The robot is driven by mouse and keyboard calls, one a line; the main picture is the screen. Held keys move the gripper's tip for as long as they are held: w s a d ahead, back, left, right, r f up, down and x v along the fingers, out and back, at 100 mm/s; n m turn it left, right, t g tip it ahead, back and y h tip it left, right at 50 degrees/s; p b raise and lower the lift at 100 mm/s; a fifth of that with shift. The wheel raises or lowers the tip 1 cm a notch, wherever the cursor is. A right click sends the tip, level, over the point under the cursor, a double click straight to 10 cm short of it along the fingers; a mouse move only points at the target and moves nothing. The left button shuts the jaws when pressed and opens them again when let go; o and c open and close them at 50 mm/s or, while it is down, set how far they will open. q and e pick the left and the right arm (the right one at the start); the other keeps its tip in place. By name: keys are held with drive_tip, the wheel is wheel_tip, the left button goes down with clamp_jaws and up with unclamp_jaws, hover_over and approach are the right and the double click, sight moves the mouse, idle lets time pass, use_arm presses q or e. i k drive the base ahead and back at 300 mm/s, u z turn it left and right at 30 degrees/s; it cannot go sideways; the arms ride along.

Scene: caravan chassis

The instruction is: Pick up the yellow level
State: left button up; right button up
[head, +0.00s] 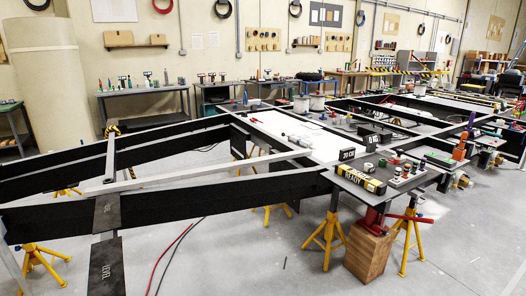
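I cannot make out a yellow level for certain. A yellow and black bar-shaped piece (360,180) with lettering like "READY" lies on the dark plate (343,170) at the right of the frame. A small yellow and black piece (113,130) also shows at the far end of a grey bar at the left. A dark plate (104,270) at the lower left bears lettering that looks like "LEVEL". Neither of my grippers is in view.
The black chassis frame (270,187) spans the view on yellow jack stands (326,240). A wooden block (370,252) stands under the right plate. Small bottles and parts (405,172) crowd that plate. Hoses (175,250) lie on the floor. The front right floor (450,255) is mostly clear.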

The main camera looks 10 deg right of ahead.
sight(357, 178)
drive_tip(key=z, duration=0.25)
drive_tip(key=i, duration=3.25)
drive_tip(key=z, duration=3.35)
